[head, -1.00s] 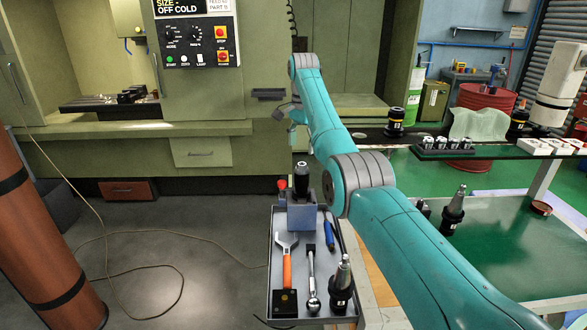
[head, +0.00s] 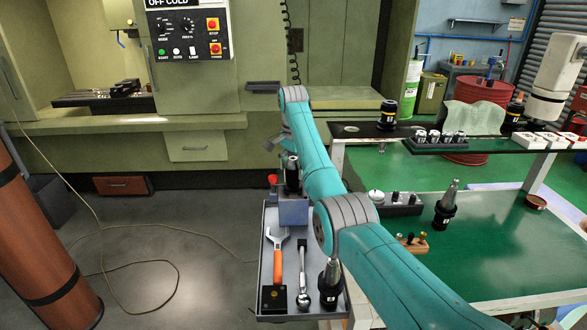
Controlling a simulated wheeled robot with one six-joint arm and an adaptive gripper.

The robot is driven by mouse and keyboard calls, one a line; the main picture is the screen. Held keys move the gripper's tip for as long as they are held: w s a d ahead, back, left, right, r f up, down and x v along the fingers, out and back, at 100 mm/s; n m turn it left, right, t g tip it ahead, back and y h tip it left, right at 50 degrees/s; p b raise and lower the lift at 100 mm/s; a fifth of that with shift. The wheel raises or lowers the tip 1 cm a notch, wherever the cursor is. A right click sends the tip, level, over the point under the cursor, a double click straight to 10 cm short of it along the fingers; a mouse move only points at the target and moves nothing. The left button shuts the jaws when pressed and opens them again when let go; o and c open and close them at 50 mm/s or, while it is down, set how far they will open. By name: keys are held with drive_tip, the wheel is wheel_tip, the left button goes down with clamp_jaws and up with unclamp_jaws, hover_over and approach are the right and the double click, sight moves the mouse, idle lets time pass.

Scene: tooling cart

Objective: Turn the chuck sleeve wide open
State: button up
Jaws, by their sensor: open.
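The chuck (head: 292,175) stands upright, dark with a lighter top, in a blue-grey holding block (head: 293,211) at the far end of the grey tray (head: 341,304). The block hides its lower part. My gripper (head: 283,139) is at the end of my teal arm, above the chuck in the picture. It is small here and partly hidden by my wrist. It is open, with nothing seen between its fingers. I cannot tell how far it is from the sleeve, or how far the sleeve is turned.
The tray also holds an orange-handled wrench (head: 277,265), a ratchet-like tool (head: 302,280) and a tapered tool holder (head: 331,285). A green-topped cart (head: 500,245) with a dark upper shelf stands at right. A green machine (head: 110,150) stands behind.

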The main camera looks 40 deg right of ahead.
drive_tip(key=shift+c, duration=0.2)
drive_tip(key=c, duration=1.1)
drive_tip(key=shift+n, duration=0.4)
drive_tip(key=n, duration=0.3)
drive_tip(key=shift+n, duration=0.4)
drive_tip(key=n, duration=1.4)
